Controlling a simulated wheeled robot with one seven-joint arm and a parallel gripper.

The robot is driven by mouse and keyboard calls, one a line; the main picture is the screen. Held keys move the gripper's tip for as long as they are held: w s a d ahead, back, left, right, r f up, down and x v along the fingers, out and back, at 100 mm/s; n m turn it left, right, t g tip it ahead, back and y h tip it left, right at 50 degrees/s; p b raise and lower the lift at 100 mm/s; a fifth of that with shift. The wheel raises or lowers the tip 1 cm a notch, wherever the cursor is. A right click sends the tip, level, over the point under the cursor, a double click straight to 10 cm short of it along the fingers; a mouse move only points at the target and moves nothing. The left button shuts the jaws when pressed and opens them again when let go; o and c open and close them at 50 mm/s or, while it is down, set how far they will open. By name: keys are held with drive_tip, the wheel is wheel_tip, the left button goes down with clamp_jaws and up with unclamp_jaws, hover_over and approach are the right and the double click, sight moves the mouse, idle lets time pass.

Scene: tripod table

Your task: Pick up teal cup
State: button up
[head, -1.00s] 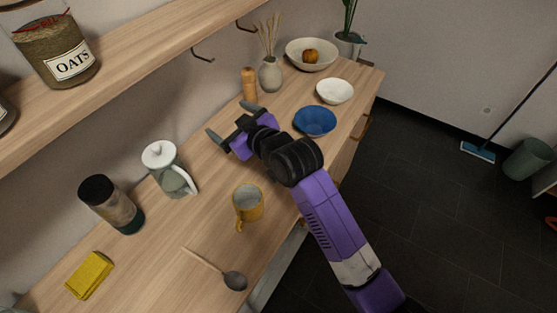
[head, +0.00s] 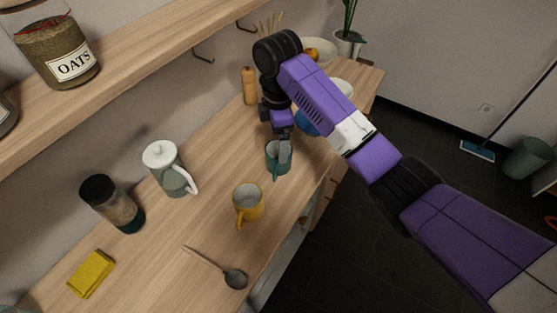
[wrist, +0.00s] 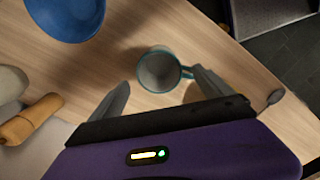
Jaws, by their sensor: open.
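The teal cup (head: 277,158) stands upright on the wooden counter in the head view, behind the yellow mug, with part of it hidden by my gripper. The wrist view looks into the cup (wrist: 159,70), with its handle to the right. My gripper (head: 284,150) points down at the cup. In the wrist view my gripper (wrist: 160,84) is open, one finger to the left of the cup and the other to the right near the handle. Nothing is held between the fingers.
A yellow mug (head: 248,203) stands in front of the cup. A blue bowl (wrist: 68,15) and a wooden grinder (head: 249,86) are nearby. A white-lidded pot (head: 170,172), a dark-lidded jar (head: 112,204) and a spoon (head: 234,279) are on the left part of the counter.

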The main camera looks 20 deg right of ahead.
drive_tip(key=shift+f+p, duration=0.45)
drive_tip(key=shift+f, duration=3.4)
drive_tip(key=c, duration=1.9)
drive_tip(key=shift+o, duration=0.2)
drive_tip(key=shift+w+r, duration=0.1)
drive_tip(key=shift+r, duration=0.05)
wheel_tip(320, 180, up, 20)
drive_tip(key=p, duration=0.2)
drive_tip(key=shift+p, duration=0.4)
